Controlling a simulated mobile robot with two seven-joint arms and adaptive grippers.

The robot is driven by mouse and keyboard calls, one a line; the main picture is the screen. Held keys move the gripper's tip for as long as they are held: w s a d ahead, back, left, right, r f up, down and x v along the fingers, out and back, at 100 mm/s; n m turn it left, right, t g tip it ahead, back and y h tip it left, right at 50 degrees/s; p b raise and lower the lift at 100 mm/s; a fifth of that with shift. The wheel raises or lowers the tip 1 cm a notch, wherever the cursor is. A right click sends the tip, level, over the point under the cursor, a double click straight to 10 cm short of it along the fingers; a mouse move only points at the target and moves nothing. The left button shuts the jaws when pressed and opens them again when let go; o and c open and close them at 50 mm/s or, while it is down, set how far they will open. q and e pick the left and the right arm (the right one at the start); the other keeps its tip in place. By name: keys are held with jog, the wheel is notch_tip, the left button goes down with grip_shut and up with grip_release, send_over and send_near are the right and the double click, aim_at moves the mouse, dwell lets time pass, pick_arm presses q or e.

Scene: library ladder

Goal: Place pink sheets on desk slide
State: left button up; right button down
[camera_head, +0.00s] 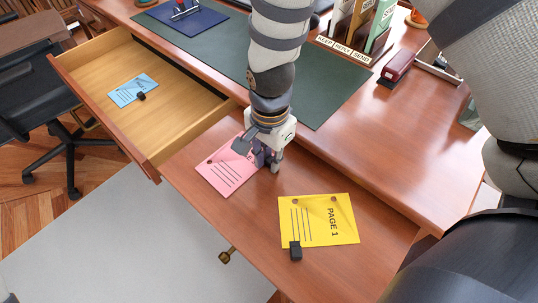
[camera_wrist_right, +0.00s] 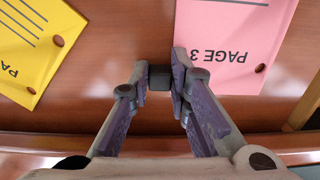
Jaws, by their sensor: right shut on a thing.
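A pink sheet (camera_head: 226,172) lies on the reddish-brown desk slide (camera_head: 190,200), its upper right corner hidden by my right gripper (camera_head: 262,158). In the right wrist view the pink sheet (camera_wrist_right: 225,35) reads PAGE 3 and has dark round spots. There my right gripper (camera_wrist_right: 160,78) is shut on a small black tab (camera_wrist_right: 159,77) at the sheet's edge. The sheet looks flat and at or close to the slide's surface; I cannot tell whether it touches. My left gripper is not in view.
A yellow PAGE 1 sheet (camera_head: 318,222) with a black tab lies on the slide, to the right of the pink one. A blue sheet (camera_head: 133,90) lies in the open drawer (camera_head: 180,85). The desktop behind holds a green mat (camera_head: 340,97), a letter sorter (camera_head: 360,25) and a red stapler (camera_head: 397,66).

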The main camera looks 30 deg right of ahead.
jog(key=c, duration=1.5)
grip_release()
